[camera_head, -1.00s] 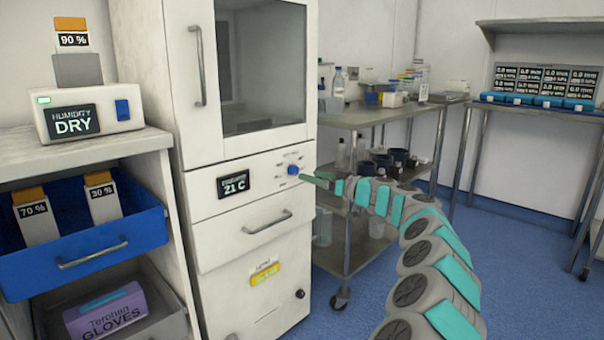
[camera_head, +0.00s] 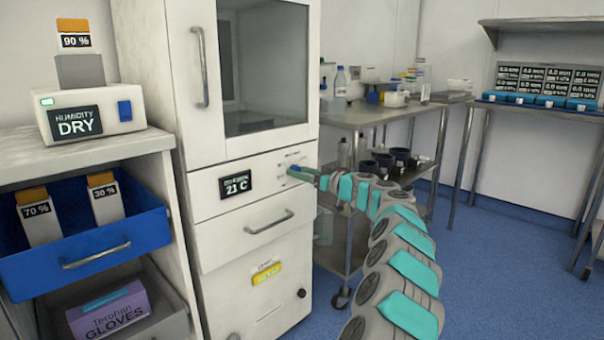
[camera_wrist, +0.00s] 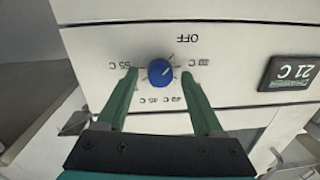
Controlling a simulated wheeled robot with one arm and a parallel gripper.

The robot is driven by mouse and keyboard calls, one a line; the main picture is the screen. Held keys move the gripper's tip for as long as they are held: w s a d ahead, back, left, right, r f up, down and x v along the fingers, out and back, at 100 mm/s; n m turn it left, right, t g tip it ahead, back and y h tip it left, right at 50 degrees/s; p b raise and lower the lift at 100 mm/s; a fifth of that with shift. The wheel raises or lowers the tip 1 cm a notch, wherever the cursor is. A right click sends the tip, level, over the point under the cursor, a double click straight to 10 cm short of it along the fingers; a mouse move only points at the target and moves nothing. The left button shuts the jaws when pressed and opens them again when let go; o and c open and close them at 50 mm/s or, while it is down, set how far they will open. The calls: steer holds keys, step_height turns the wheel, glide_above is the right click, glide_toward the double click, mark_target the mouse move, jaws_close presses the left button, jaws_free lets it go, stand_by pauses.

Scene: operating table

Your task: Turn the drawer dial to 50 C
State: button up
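The blue dial (camera_wrist: 161,72) is on the white cabinet's front panel. In the wrist view, upside down, its labels include OFF, 55 C and 45 C; some others are too small to read surely. The display (camera_wrist: 291,71) reads 21 C, and it also shows in the head view (camera_head: 238,180). My gripper (camera_wrist: 159,80) is open, its two green fingers on either side of the dial with gaps to it. In the head view my gripper (camera_head: 306,173) is at the panel and mostly covers the dial.
Below the panel is a drawer (camera_head: 255,232) with a metal handle (camera_head: 268,222). A glass-door compartment (camera_head: 262,65) is above. An open blue drawer (camera_head: 85,245) is at the left. A metal cart (camera_head: 375,115) stands close to my arm on the right.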

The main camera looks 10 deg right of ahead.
jaws_close()
stand_by(0.3)
